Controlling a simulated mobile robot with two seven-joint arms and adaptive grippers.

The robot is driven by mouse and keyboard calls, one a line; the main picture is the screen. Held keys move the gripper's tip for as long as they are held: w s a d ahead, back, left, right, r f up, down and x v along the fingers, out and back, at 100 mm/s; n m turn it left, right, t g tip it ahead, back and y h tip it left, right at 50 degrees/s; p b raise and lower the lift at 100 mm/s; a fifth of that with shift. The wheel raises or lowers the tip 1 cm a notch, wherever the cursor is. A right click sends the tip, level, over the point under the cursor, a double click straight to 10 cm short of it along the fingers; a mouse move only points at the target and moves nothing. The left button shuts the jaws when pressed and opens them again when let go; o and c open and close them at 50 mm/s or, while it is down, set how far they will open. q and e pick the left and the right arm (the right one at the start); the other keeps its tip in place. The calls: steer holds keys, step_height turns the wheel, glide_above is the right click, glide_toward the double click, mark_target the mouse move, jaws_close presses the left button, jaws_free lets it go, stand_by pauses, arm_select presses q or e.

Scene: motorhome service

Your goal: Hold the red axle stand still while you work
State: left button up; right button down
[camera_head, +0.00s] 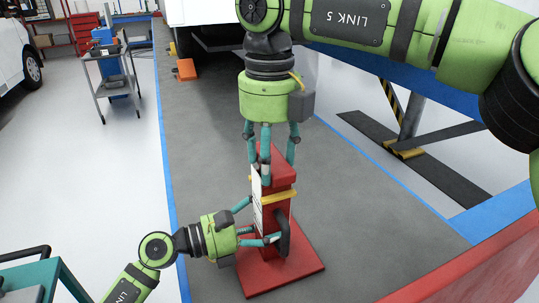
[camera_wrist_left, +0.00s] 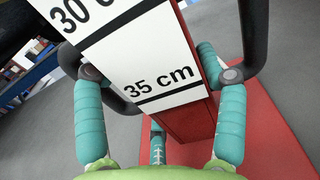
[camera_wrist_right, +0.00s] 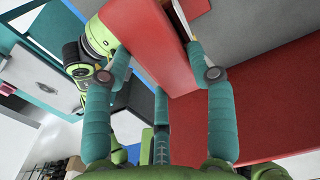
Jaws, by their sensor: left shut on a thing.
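The red axle stand (camera_head: 277,215) stands upright on its square red base, with a yellow band or pin, black side handles and a white scale plate (camera_wrist_left: 140,60) marked "35 cm". My left gripper (camera_head: 260,222) comes in low from the left, shut on the stand with its fingers on either side of the column by the black handles. My right gripper (camera_head: 268,163) points down from above, its fingers spread around the stand's red top. In the right wrist view the red top (camera_wrist_right: 150,45) lies between the open fingers (camera_wrist_right: 158,74); I cannot tell whether they touch it.
Grey floor with blue edge lines surrounds the stand. A red beam or panel (camera_head: 470,262) lies at the lower right, and a blue lift rail (camera_head: 350,65) with a post is behind. A grey cart (camera_head: 112,80) and orange wheel chock (camera_head: 187,70) stand at the back left.

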arm_select(q)
steer(key=shift+w, duration=0.1)
arm_select(e)
steer(key=shift+w+r, duration=0.1)
steer(key=shift+r, duration=1.7)
steer(key=shift+c, duration=2)
jaws_free()
step_height(320, 180, up, 8)
steer(key=shift+f, duration=0.25)
